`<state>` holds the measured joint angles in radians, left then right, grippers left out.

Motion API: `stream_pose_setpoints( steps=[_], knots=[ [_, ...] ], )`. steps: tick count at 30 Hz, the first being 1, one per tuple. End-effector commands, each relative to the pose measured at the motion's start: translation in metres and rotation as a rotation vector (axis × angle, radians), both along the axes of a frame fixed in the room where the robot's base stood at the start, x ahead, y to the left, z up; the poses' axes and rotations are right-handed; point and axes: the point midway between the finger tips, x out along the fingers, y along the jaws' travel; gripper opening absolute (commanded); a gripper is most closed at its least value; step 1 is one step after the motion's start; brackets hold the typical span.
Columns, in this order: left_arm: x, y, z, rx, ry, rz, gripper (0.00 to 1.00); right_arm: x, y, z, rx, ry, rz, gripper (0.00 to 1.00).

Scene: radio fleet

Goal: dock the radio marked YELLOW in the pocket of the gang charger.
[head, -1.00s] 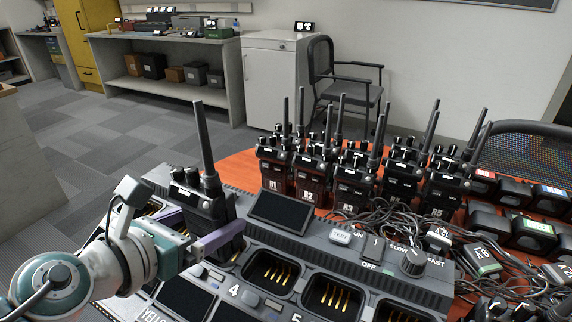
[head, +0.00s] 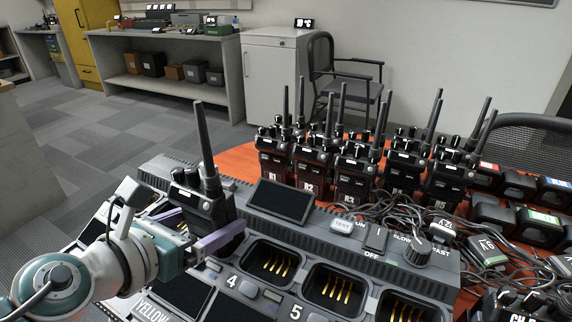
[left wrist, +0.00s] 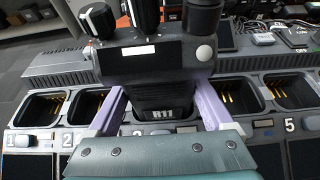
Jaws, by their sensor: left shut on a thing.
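My left gripper (left wrist: 160,108) is shut on a black two-way radio (head: 198,210), its purple fingers on either side of the body. The radio is upright, antenna up. In the left wrist view the radio (left wrist: 150,70) carries the mark R11. It stands over the row of the gang charger (head: 350,245), at the place between pockets 2 and 4. Its foot is hidden, so I cannot tell whether it is inside a pocket. A YELLOW label (head: 152,310) shows on the charger's front. Pocket 4 (head: 270,264) and pocket 5 (head: 335,290) are empty, with gold contacts showing. My right gripper is out of view.
Several radios stand behind the charger, including R1 (head: 273,160) and R3 (head: 350,172). Tangled cables (head: 395,215) and battery packs (head: 535,228) lie at the right. The charger's dark screen (head: 283,200) and speed knob (head: 417,250) rise from its back strip.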

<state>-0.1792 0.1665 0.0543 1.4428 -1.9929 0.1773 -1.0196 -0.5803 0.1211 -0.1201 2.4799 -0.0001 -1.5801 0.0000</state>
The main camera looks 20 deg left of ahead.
Motion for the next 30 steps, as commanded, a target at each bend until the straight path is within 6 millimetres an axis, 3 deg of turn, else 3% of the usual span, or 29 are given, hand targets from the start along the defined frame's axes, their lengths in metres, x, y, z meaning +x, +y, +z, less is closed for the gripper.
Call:
stream_pose_setpoints(
  steps=[16,17,21,30],
  knots=[
    [0.001,0.0,-0.013,0.001,-0.003,0.001,0.0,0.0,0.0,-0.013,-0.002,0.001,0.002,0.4],
    [0.001,0.0,-0.013,0.001,-0.003,0.001,0.86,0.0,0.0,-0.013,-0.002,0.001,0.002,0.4],
    [0.001,0.0,-0.012,0.001,-0.002,0.001,1.0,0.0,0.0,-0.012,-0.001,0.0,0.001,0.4],
    [-0.005,0.001,-0.012,0.001,0.003,0.0,1.0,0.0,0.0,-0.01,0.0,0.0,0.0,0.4]
  ],
)
